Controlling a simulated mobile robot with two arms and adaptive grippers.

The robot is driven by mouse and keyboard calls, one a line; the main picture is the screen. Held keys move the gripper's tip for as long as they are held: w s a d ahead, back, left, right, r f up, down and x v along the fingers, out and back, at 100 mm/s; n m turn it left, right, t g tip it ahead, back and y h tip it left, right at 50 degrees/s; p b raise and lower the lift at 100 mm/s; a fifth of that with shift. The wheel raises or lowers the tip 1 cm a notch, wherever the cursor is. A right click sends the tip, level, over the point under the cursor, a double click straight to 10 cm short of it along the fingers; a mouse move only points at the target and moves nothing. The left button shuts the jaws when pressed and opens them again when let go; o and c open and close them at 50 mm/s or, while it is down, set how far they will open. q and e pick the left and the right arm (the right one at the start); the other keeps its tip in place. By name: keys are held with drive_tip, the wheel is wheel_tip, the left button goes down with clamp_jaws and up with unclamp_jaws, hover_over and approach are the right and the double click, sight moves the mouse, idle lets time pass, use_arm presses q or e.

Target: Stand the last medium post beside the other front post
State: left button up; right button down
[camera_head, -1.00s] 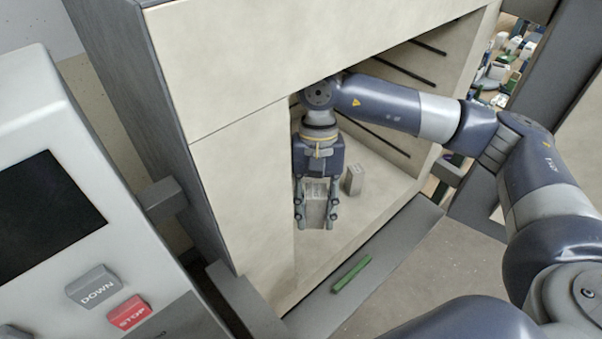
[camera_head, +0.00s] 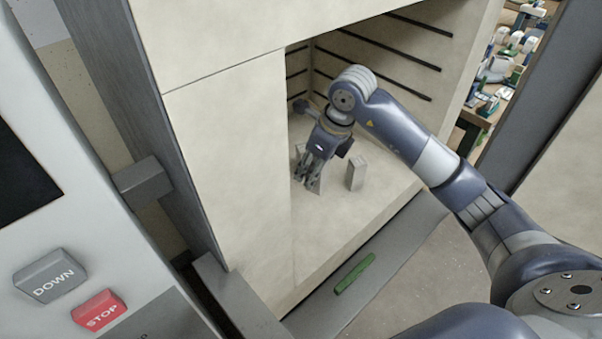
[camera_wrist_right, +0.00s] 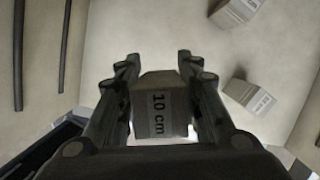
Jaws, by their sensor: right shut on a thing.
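My right gripper (camera_head: 306,184) is inside the kiln chamber, pointing down and shut on a beige post (camera_wrist_right: 160,104) labelled "10 cm", held between both fingers in the right wrist view. In the head view the fingers partly hide that post. Another post (camera_head: 356,174) stands on the chamber floor just right of the gripper; in the right wrist view a standing post (camera_wrist_right: 249,96) is right of the held one, apart from it. A further post (camera_wrist_right: 235,12) shows at the top of that view. I cannot tell whether the held post touches the floor. My left gripper is not in view.
The kiln's pale front wall (camera_head: 226,150) borders the opening on the left. Dark rods (camera_head: 405,83) line the chamber walls. A green bar (camera_head: 354,273) lies on the grey front ledge (camera_head: 330,310). Floor right of the standing post is clear.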

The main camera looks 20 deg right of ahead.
drive_tip(key=f+m, duration=0.1)
drive_tip(key=f, duration=0.2)
drive_tip(key=d+f+m, duration=0.1)
drive_tip(key=f, duration=0.3)
drive_tip(key=w+d+f+m, duration=0.1)
drive_tip(key=f, duration=0.3)
drive_tip(key=shift+f+h+p, duration=0.15)
drive_tip(key=shift+h+p, duration=0.15)
drive_tip(key=shift+h, duration=0.1)
drive_tip(key=shift+f, duration=0.15)
drive_tip(key=c, duration=1.1)
unclamp_jaws()
